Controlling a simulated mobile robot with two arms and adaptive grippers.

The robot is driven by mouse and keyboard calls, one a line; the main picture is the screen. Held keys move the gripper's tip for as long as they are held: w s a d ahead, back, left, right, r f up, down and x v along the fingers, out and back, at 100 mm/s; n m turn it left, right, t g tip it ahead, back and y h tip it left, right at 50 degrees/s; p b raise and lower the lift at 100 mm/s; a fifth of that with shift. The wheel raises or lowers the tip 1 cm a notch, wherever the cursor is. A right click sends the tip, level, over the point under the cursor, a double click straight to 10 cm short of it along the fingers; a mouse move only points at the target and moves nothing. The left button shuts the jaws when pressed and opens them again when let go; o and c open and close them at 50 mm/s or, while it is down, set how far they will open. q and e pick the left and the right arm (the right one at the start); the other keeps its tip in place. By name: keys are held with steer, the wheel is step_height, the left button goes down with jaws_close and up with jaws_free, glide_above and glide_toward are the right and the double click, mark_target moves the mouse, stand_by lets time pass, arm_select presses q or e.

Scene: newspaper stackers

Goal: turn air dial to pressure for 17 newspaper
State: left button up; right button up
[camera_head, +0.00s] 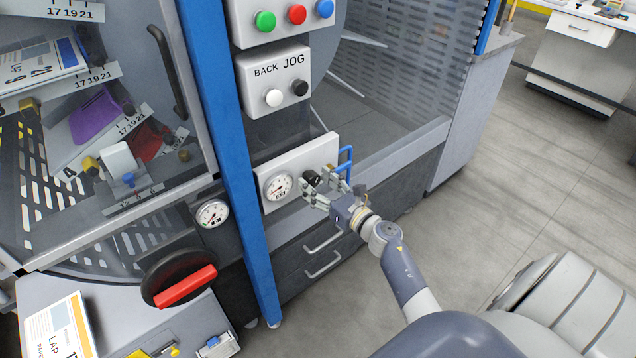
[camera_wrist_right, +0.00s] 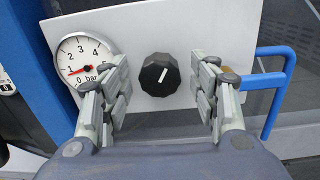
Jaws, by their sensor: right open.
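The air dial is a black knob (camera_wrist_right: 160,75) with a white pointer line on a white panel (camera_wrist_right: 205,25). The knob (camera_head: 313,178) also shows in the head view, beside my right gripper. The round pressure gauge (camera_wrist_right: 84,57) left of the knob is marked in bar, and its red needle points near 1. My right gripper (camera_wrist_right: 160,92) is open, with one finger on each side of the knob and a gap on both sides. In the head view my right gripper (camera_head: 325,190) is at the panel. My left gripper is not in view.
A blue handle (camera_wrist_right: 268,80) sticks out just right of the right finger. A second gauge (camera_head: 212,213) and a red-handled wheel (camera_head: 185,287) are at the lower left. A blue post (camera_head: 232,150) stands left of the panel. Buttons (camera_head: 274,97) are above. Open floor lies to the right.

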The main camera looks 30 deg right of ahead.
steer(key=c, duration=1.1)
